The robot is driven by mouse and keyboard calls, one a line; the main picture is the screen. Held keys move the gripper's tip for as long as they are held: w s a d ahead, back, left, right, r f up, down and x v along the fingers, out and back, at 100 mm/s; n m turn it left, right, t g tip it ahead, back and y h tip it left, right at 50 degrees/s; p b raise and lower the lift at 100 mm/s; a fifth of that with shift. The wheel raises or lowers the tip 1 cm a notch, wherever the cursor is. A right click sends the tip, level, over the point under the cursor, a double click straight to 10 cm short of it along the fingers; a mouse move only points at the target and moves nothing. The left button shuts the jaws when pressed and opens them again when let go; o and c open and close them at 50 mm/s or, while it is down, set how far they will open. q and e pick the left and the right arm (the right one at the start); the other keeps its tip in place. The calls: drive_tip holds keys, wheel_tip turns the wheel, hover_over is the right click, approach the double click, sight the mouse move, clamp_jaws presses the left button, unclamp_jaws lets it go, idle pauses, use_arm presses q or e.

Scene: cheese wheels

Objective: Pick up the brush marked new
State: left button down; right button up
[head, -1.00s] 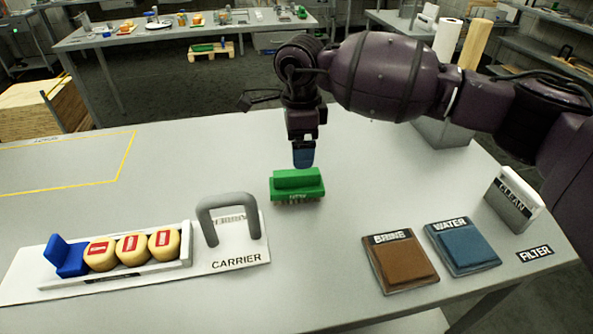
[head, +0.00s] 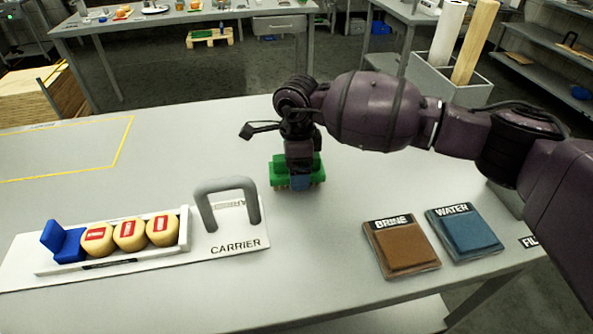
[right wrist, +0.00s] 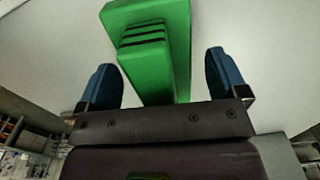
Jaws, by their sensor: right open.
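The green brush (head: 311,166) stands on the table, partly hidden behind my right gripper in the head view. Its label cannot be read now. My right gripper (head: 300,182) is low over the brush. In the right wrist view the brush (right wrist: 150,45) has a green block handle with dark grooves. The two blue fingers of my right gripper (right wrist: 165,82) are apart, one on each side of the handle's near end, with gaps showing. My left gripper is not in view.
A carrier (head: 185,245) with several cheese wheels (head: 130,234) and a blue block (head: 63,243) is at left. A brown brine pad (head: 402,252) and blue water pad (head: 464,237) are at right. The table behind the brush is clear.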

drive_tip(key=shift+f, duration=0.25)
drive_tip(key=c, duration=1.1)
drive_tip(key=shift+r, duration=0.15)
wheel_tip(320, 180, up, 20)
drive_tip(key=p, duration=0.1)
drive_tip(key=shift+p, duration=0.35)
drive_tip(key=o, duration=0.4)
drive_tip(key=shift+c, duration=1.1)
